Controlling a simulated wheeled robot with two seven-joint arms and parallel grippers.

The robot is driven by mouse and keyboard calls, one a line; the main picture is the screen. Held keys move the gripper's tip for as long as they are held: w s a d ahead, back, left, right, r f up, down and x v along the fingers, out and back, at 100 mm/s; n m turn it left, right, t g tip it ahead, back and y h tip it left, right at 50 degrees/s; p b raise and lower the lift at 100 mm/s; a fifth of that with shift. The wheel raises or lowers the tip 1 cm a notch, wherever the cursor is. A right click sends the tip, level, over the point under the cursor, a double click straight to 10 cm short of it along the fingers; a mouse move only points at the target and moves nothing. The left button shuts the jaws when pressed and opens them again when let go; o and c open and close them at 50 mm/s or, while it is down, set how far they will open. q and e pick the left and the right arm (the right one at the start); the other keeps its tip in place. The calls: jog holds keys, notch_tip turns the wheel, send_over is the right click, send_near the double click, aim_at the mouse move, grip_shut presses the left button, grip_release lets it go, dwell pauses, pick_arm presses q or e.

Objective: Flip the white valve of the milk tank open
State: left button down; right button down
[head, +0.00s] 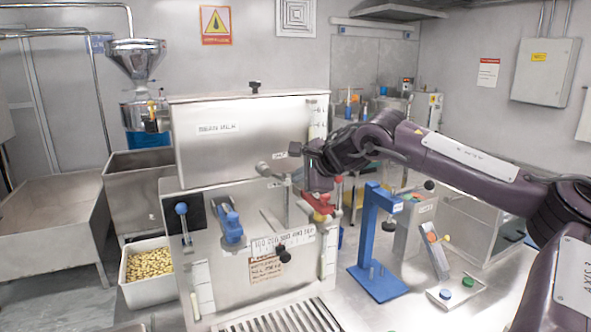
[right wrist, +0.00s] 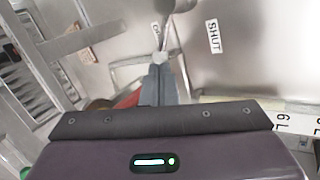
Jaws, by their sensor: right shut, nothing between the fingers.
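The milk tank (head: 250,135) is a steel box with a lid, and a steel panel stands below it. Its pale valve (head: 276,174) sits at the tank's lower right front, with a rounded end toward the left. In the right wrist view the grey valve (right wrist: 174,8) shows at the top edge, between the OPEN label (right wrist: 155,32) and the SHUT label (right wrist: 213,37). My left gripper is out of view.
A red valve part (head: 318,203) sits just below my right gripper. Blue handles (head: 230,222) stick out of the panel to the left. A blue stand (head: 372,240) stands on the steel table to the right. A bin of beans (head: 148,265) is on the left.

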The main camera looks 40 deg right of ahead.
jog(key=shift+w+f, duration=0.35)
jog(key=shift+w, duration=0.25)
jog(key=shift+w+f+p, duration=0.2)
jog(key=shift+w+p, duration=0.05)
jog(key=shift+p, duration=0.15)
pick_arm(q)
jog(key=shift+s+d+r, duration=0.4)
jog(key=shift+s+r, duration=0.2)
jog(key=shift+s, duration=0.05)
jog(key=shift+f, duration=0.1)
pick_arm(e)
jog(key=shift+f, duration=0.1)
